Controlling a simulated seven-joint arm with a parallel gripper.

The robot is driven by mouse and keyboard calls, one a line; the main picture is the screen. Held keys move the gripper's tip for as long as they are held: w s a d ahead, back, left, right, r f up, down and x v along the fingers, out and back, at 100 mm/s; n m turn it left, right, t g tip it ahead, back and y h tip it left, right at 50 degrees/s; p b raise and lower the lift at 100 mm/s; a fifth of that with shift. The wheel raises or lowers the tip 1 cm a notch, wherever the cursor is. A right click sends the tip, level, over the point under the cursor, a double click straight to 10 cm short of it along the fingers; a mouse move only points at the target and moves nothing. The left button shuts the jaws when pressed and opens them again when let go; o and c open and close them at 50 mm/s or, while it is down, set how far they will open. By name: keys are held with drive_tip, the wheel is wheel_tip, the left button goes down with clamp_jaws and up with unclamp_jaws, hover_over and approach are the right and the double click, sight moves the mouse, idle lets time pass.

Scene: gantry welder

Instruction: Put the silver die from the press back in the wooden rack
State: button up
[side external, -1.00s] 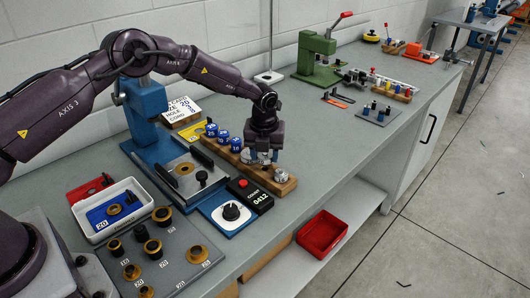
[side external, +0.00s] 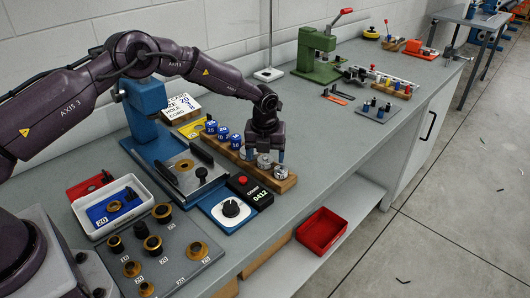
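The wooden rack (side external: 291,184) lies on the bench beside the blue press. It holds several blue numbered dies (side external: 223,133) toward its far left end and two silver dies toward its near right end. My gripper (side external: 265,156) is above the rack with its blue-tipped fingers spread apart. One silver die (side external: 264,161) stands in the rack just below and between the fingers, and they look clear of it. The other silver die (side external: 281,172) sits at the near end of the rack. The blue press (side external: 147,110) has a brass ring on its bed and no silver die visible there.
A black counter box (side external: 251,191) and a white dial unit (side external: 231,209) stand close in front of the rack. A white tray (side external: 113,208) and a grey plate with brass rings (side external: 193,265) lie at the near left.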

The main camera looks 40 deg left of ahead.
drive_tip(key=shift+s+a+f, duration=0.15)
drive_tip(key=shift+a, duration=0.05)
drive_tip(key=shift+r, duration=0.25)
wheel_tip(320, 180, up, 12)
drive_tip(key=s+d, duration=0.1)
drive_tip(key=s+r+n+t, duration=0.1)
drive_tip(key=s+r+n, duration=0.5)
drive_tip(key=s+n, duration=0.3)
drive_tip(key=s+r+n+t, duration=0.2)
drive_tip(key=s+r+n, duration=0.4)
drive_tip(key=s+n, duration=0.4)
drive_tip(key=s+r+n+t, duration=0.1)
drive_tip(key=s+r+n, duration=0.5)
drive_tip(key=s, duration=1)
drive_tip(key=n, duration=0.3)
drive_tip(key=shift+n+h, duration=0.3)
drive_tip(key=shift+h, duration=0.1)
